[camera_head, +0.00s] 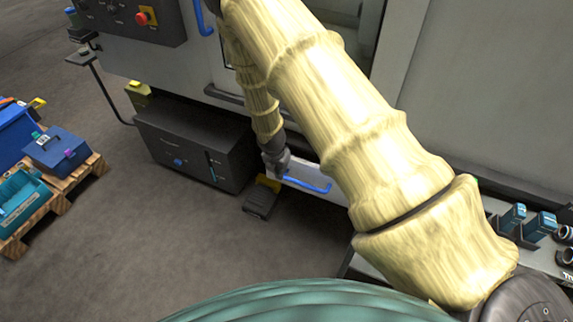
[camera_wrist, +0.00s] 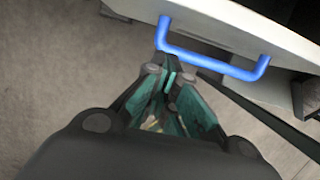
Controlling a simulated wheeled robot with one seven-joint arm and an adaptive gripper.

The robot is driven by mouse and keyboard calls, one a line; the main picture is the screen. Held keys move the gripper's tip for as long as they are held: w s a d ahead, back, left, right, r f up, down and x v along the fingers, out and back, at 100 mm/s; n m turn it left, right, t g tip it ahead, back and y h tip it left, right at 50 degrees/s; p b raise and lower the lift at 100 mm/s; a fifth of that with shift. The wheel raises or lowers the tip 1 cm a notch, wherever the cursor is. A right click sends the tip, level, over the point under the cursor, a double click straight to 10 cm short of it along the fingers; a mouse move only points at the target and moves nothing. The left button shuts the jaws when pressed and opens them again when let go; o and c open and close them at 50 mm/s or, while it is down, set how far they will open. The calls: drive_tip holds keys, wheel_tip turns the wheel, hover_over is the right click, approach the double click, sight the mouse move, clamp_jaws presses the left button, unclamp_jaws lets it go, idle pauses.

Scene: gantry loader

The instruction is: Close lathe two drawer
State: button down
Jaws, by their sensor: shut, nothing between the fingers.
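A pale drawer front (camera_head: 318,172) with a blue bar handle (camera_head: 308,186) shows low on the machine in the head view, partly hidden by my arm. In the wrist view the same drawer front (camera_wrist: 225,24) and handle (camera_wrist: 212,62) are close. My gripper (camera_wrist: 169,80) is shut and empty, its fingertips close to the left end of the handle. I cannot tell whether they touch. In the head view my gripper (camera_head: 275,170) is at the left end of the drawer front. How far the drawer is out is unclear.
A dark grey unit (camera_head: 190,150) stands under the machine to the left. A black and yellow foot pedal (camera_head: 262,200) is on the floor below my gripper. A pallet (camera_head: 62,200) with blue and teal boxes is at far left. Floor between is clear.

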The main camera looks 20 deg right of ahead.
drive_tip(key=w+a+r+b, duration=0.2)
drive_tip(key=a+r+b, duration=0.3)
drive_tip(key=r, duration=0.5)
drive_tip(key=w+d+f+p, duration=0.2)
drive_tip(key=w+d+f, duration=0.2)
drive_tip(key=f, duration=0.5)
drive_tip(key=shift+d+f, duration=0.15)
drive_tip(key=shift+d, duration=0.35)
idle(0.4)
drive_tip(key=shift+w, duration=0.1)
